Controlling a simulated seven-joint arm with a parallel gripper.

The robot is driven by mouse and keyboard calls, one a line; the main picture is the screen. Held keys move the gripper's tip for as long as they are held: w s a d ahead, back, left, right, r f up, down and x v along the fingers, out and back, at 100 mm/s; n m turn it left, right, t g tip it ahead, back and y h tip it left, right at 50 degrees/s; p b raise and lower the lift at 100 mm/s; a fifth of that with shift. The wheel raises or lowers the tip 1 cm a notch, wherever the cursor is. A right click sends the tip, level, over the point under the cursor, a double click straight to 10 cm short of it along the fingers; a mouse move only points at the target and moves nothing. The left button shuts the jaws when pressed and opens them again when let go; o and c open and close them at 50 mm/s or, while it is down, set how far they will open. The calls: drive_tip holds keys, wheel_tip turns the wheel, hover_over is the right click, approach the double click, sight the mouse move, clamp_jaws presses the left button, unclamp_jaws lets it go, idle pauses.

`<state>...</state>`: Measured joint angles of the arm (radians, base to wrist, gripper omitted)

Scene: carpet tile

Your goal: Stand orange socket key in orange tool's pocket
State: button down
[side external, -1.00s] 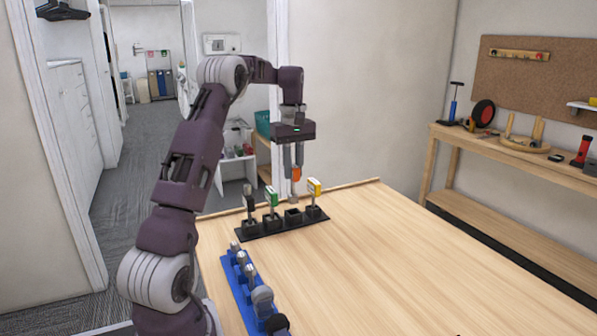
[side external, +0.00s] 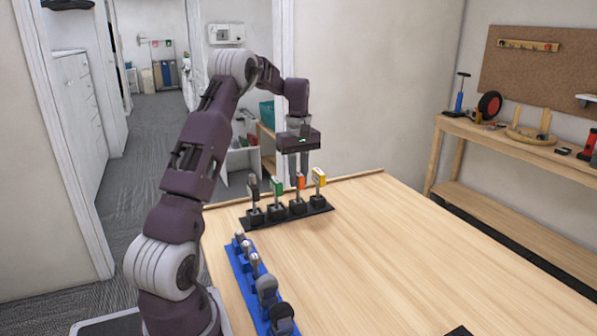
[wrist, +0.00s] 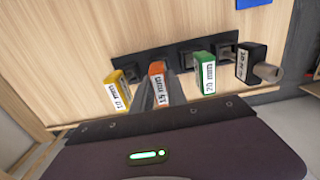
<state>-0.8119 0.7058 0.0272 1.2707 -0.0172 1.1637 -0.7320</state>
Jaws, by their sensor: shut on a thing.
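The orange socket key (side external: 300,183) stands upright in the black rack (side external: 247,224), with its lower end at the third pocket from the left in the side view, between the green and yellow tools. My gripper (side external: 298,179) is shut on its orange handle. In the wrist view the orange handle (wrist: 157,69) shows between the fingers, with a partly readable size label. The lower shaft and the depth in the pocket are hidden there. I cannot tell from the side view whether it rests on the pocket's bottom.
The green tool (side external: 279,186), yellow tool (side external: 319,177) and black tool (side external: 254,190) stand in neighbouring pockets, close to the fingers. A blue rack (side external: 240,283) with several grey-headed tools lies nearer the camera.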

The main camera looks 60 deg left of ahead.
drive_tip(key=shift+f, duration=0.2)
drive_tip(key=c, duration=1.3)
unclamp_jaws()
drive_tip(key=shift+o, duration=0.2)
